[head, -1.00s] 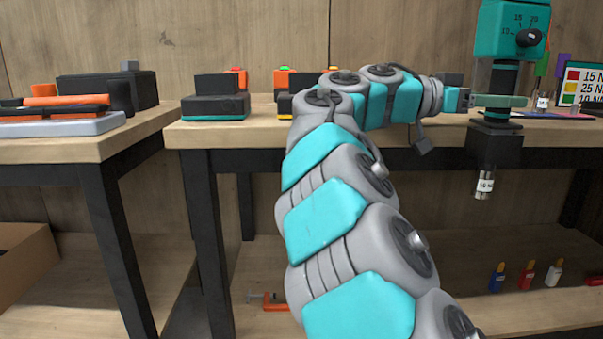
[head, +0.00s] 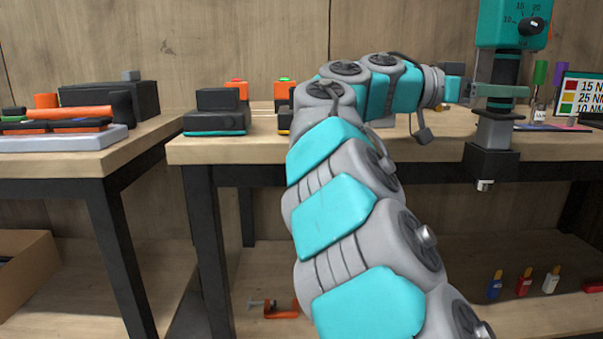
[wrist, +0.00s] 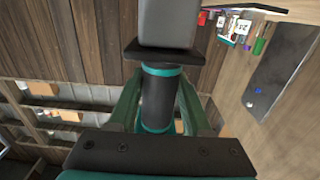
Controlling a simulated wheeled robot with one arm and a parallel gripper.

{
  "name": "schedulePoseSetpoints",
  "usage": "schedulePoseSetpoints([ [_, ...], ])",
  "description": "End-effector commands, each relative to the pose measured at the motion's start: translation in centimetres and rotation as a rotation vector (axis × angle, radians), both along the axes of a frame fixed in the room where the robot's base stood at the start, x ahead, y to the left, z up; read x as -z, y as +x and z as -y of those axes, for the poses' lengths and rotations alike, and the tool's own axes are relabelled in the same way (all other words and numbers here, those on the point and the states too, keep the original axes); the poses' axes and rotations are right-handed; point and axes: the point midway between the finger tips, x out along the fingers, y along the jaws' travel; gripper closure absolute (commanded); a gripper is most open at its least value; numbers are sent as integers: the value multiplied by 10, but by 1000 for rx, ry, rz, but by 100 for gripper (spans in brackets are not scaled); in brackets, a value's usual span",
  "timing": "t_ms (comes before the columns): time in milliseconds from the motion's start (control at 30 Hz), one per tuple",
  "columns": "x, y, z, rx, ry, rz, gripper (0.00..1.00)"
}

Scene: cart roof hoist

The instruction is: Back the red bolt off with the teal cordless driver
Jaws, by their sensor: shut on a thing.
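My gripper (wrist: 158,110) is shut on the black grip of the teal cordless driver (head: 514,24), at the right in the head view. The driver hangs upright, its teal head with a numbered dial on top and a grey and black block with a short metal stub below. In the wrist view, the driver's black grip (wrist: 157,100) with teal rings stands between the fingers. A small red piece (head: 237,80) tops an orange block on the bench at left; I cannot tell whether it is the red bolt. The driver's tip is apart from it.
The wooden bench (head: 240,150) runs behind my arm. A dark block with a teal base (head: 215,125) stands at its left end. A color chart (head: 583,92) stands at right. Small bottles (head: 524,283) stand on the lower shelf. A second table (head: 60,155) is at left, beyond a gap.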

Motion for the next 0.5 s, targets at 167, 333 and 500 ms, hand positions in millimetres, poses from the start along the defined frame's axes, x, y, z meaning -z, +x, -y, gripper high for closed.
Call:
schedulePoseSetpoints([
  [167, -12, 0, 0, 0, -3, 2, 100],
  [333, -20, 0, 0, 0, -3, 3, 100],
  [500, -28, 0, 0, -1, -4, 4, 100],
])
